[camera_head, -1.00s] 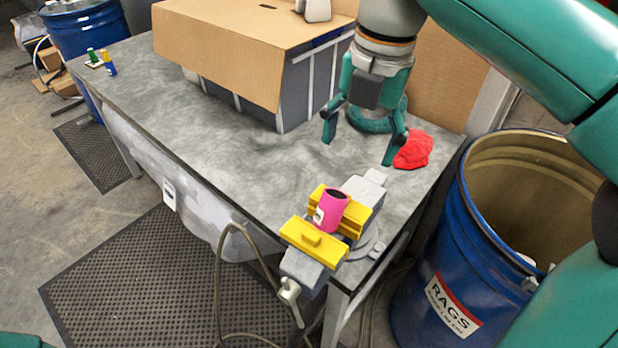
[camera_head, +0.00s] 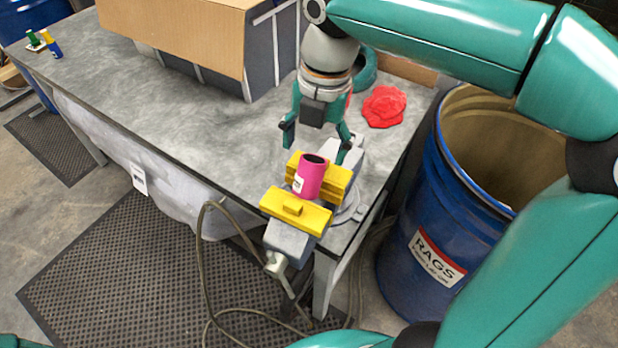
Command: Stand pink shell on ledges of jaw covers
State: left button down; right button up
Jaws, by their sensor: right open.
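The pink shell (camera_head: 309,177), a short hollow cylinder with a dark open top and a white label, stands roughly upright at the vise between the front yellow jaw cover (camera_head: 277,204) and the rear yellow jaw cover (camera_head: 336,184). What its bottom edge rests on is hidden behind the front cover. My right gripper (camera_head: 315,147) is open and empty, pointing down just behind and above the shell, with its fingers apart and not visibly touching it. My left gripper is not in view.
The grey vise (camera_head: 290,240) sits at the table's (camera_head: 190,110) front right corner. A red rag (camera_head: 384,107) lies behind it, and a cardboard-topped box (camera_head: 180,35) stands at the back. A blue rags drum (camera_head: 405,235) stands at right. The table's middle is clear.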

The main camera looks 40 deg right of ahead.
aim_at(312, 164)
jog(key=shift+w+a+f, duration=0.15)
jog(key=shift+f, duration=2.5)
jog(key=c, duration=1.4)
jog(key=shift+r, duration=0.1)
